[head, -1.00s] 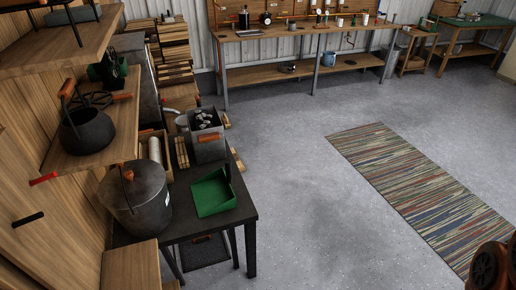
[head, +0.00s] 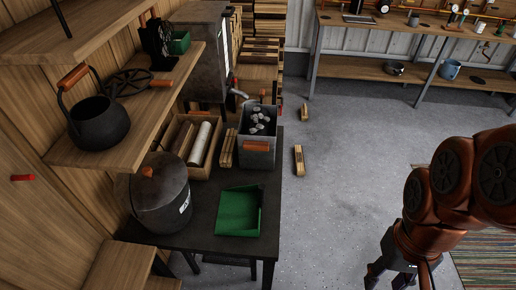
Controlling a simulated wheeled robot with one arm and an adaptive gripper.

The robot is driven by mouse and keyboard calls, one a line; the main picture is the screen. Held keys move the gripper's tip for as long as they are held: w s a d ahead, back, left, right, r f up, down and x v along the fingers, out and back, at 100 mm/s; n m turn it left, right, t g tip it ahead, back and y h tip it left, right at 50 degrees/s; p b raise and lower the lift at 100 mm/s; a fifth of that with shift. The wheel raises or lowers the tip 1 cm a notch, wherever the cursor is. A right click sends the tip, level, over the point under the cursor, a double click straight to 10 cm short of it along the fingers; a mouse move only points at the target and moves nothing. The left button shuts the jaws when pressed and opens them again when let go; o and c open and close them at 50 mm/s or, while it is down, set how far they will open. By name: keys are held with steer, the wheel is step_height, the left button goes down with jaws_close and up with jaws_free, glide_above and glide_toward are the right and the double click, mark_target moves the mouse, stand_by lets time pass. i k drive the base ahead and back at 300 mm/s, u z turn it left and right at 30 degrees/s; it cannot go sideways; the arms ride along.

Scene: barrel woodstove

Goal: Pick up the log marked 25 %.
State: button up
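One light wood log (head: 298,160) lies on the floor just right of the dark table. A second, smaller-looking log (head: 304,113) lies on the floor farther back. Each has a small dark mark, but I cannot read 25 % on either. More split wood (head: 227,148) lies on the table beside a wooden crate (head: 205,149), and a large stack of wood (head: 263,50) stands at the back. My gripper (head: 388,280) hangs at the lower right, well right of the near log. Its dark fingers look apart with nothing seen between them; the tips are near the frame's bottom.
The dark table (head: 185,246) holds a lidded metal pot (head: 160,195), a green tray (head: 238,212) and a metal bin (head: 257,145). A shelf with a kettle (head: 98,122) overhangs at left. A workbench (head: 425,72) stands at the back. Floor between is clear.

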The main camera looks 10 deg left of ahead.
mark_target(298, 149)
steer(key=u, duration=0.1)
steer(key=i, duration=0.15)
steer(key=z, duration=1.4)
steer(key=i, duration=2.45)
steer(key=u, duration=4.25)
